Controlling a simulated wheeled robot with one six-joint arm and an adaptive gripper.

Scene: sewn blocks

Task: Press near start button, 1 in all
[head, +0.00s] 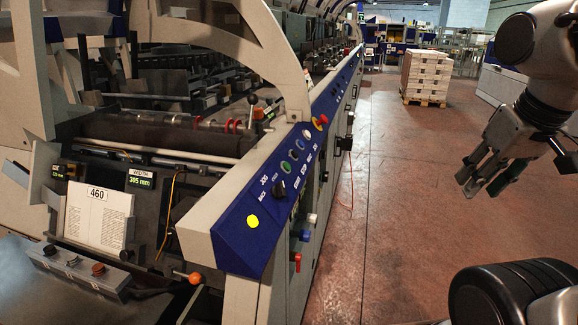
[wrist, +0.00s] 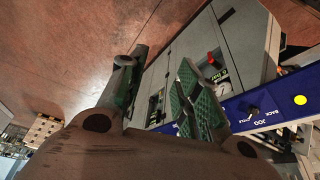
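The blue control panel (head: 240,237) runs along the sloped top edge of the machine. A green button (head: 286,167) sits on it just beyond a black JOG knob (head: 278,188), with darker buttons and a white one farther along. The button labels are too small to read surely, so I cannot confirm which is start. My gripper (head: 480,180) hangs over the floor to the right of the panel, apart from it. In the wrist view my gripper (wrist: 160,85) has its green-padded fingers spread, with nothing between them; the JOG knob (wrist: 253,110) shows at right, and the fingers may hide buttons.
A red emergency stop (head: 320,121) is at the panel's far end and a yellow dot (head: 253,221) at its near end. Red, blue and white handles (head: 296,260) stick out from the machine side. The red floor (head: 390,200) is clear; a pallet stack (head: 426,77) stands far back.

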